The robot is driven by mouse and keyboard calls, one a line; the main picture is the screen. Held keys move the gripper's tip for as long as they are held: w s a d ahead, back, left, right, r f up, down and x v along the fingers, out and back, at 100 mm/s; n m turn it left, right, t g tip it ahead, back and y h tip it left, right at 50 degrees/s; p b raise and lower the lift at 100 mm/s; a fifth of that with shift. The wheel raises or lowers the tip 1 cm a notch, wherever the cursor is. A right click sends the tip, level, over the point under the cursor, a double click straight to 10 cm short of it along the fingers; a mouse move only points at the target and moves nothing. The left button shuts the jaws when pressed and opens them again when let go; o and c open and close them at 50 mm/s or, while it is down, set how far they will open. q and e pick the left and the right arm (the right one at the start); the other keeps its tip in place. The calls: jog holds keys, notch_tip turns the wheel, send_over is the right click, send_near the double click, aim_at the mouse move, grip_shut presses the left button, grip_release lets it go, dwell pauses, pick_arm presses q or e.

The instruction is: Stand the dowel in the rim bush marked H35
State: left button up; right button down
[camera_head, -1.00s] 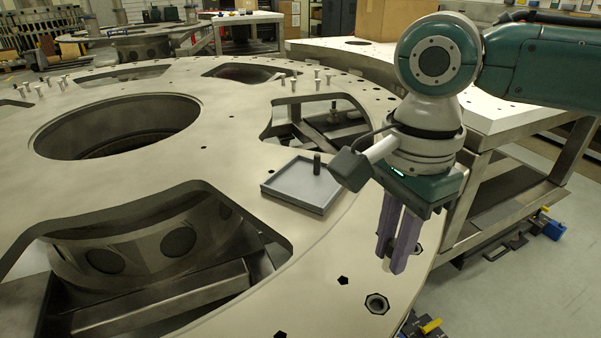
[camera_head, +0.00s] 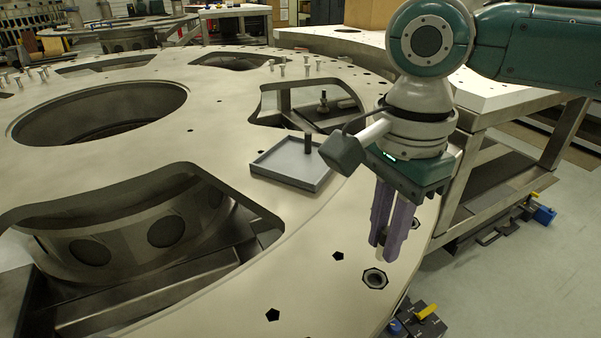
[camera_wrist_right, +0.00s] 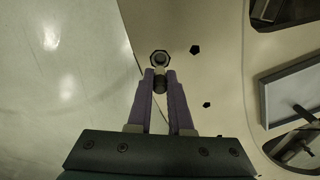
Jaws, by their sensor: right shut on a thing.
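My right gripper (camera_head: 386,245) points down above the rim of the turret plate (camera_head: 215,150), its purple fingers shut on the dowel (camera_head: 380,254). The dowel is mostly hidden between the fingers; a pale lower end shows in the head view, and a dark part shows in the right wrist view (camera_wrist_right: 160,84). A rim bush (camera_head: 375,279) with a dark hexagonal surround sits just in front of the fingertips. It also shows beyond the fingertips in the right wrist view (camera_wrist_right: 160,58). The dowel appears apart from the bush. I cannot read any marking. My left gripper is out of view.
A shallow grey tray (camera_head: 257,172) lies on the plate, with a dark upright peg (camera_head: 308,144) in it. Small dark holes (camera_head: 338,256) dot the rim. Large cut-outs open the plate to the left. Several small pins (camera_head: 307,69) stand farther back.

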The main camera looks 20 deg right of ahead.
jog(key=shift+f+b, duration=1.3)
jog(key=shift+b, duration=0.3)
jog(key=shift+f, duration=1.2)
jog(key=c, duration=0.8)
grip_release()
jog(key=shift+o, duration=0.2)
notch_tip(320, 180, up, 10)
jog(key=shift+p, duration=1)
jog(key=shift+a, duration=0.1)
